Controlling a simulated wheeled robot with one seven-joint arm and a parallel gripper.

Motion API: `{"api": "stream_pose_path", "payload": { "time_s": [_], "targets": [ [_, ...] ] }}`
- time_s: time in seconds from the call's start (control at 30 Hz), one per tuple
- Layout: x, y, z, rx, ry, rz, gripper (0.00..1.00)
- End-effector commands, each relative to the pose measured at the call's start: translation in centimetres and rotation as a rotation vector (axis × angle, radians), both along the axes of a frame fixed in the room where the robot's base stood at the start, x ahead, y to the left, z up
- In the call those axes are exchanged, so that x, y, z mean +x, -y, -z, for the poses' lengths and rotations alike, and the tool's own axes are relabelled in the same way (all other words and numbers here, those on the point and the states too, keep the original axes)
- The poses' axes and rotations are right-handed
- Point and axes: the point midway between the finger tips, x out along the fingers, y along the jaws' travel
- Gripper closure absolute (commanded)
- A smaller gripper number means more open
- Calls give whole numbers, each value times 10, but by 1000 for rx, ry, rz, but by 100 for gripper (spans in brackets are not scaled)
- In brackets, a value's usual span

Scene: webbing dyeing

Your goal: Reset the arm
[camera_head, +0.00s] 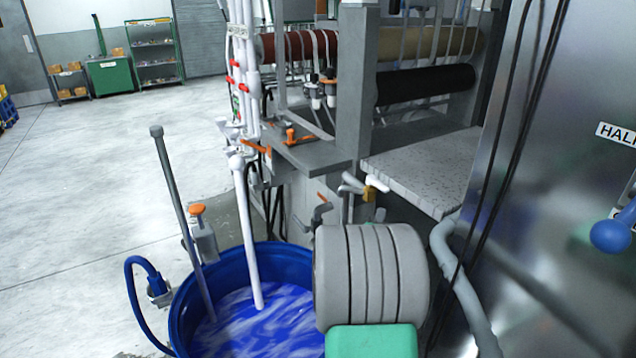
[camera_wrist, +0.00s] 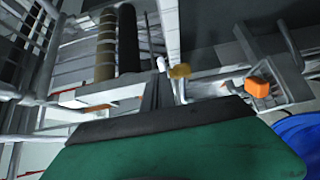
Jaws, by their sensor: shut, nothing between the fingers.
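My gripper (camera_wrist: 165,125) shows in the wrist view as a broad green body with a dark front edge across the bottom. It is shut and holds nothing. It points toward the machine frame and rollers, with clear air between. In the head view I cannot make out its fingertips.
A blue vat (camera_head: 182,312) of blue liquid stands at the bottom, with a white pipe (camera_head: 250,232) and a grey rod (camera_head: 172,190) reaching into it. Behind are a grey ledge (camera_head: 420,168) and rollers (camera_head: 425,84). A metal cabinet (camera_head: 560,170) closes off the right. Open floor (camera_head: 80,200) lies left.

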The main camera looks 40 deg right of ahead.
Motion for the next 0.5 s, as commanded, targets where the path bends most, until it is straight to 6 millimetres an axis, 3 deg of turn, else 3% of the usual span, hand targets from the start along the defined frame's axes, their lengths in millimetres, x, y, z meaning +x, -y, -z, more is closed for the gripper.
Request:
{"api": "stream_pose_path", "payload": {
  "time_s": [0.07,0.13,0.27,0.3,0.37,0.4,0.47,0.5],
  "targets": [
    [-1,1,1,37,50,3,100],
    [-11,6,24,177,107,59,100],
    [-44,-6,108,580,186,257,100],
    [-57,-19,136,699,191,329,100],
    [-79,-46,174,875,194,449,100],
    [-94,-68,196,990,192,538,100],
    [-117,-108,219,1159,182,685,100],
    [-131,-137,225,1261,171,783,100]
  ]
}}
